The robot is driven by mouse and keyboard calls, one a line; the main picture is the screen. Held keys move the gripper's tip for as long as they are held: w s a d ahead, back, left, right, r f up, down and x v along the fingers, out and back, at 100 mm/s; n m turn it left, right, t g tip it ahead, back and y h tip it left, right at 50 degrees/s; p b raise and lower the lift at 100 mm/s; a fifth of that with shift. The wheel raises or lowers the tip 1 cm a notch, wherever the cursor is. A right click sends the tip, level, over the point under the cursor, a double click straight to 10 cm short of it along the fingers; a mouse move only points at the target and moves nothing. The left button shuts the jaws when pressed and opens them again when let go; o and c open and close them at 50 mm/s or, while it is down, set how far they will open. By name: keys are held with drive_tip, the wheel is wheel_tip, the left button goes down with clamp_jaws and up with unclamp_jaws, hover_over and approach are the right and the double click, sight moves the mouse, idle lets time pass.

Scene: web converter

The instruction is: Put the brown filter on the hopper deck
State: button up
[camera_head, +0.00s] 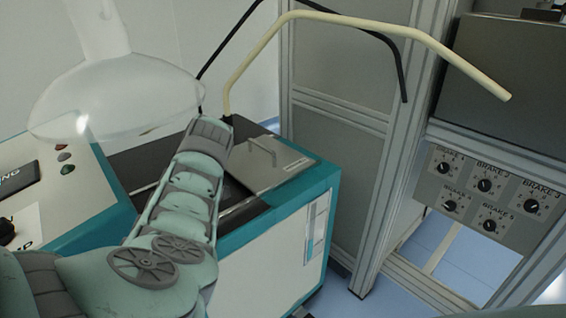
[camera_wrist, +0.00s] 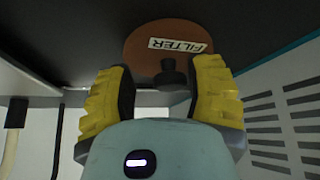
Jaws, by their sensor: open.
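The brown filter (camera_wrist: 140,48) is a round disc with a white FILTER label and a black knob (camera_wrist: 174,75). In the wrist view it lies against a dark surface (camera_wrist: 60,25), and the label reads upside down. My gripper (camera_wrist: 162,72) is open, with its yellow fingers on either side of the knob and gaps between. Whether a finger touches the disc is unclear. In the head view my arm reaches over the teal-edged machine (camera_head: 265,215); filter and fingers are hidden there. I cannot tell which surface is the hopper deck.
A metal lid (camera_head: 290,160) with a bar handle lies on the machine, right of my arm. A clear dome (camera_head: 115,95) hangs at the left. A cream bent bar (camera_head: 350,22) arches above. A frame with a brake knob panel (camera_head: 490,190) stands at the right.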

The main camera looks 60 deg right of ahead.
drive_tip(key=shift+r, duration=0.3)
drive_tip(key=shift+s+d+r, duration=0.1)
drive_tip(key=shift+s+r, duration=0.15)
drive_tip(key=shift+r, duration=0.15)
drive_tip(key=shift+v, duration=3.15)
drive_tip(key=shift+s, duration=0.1)
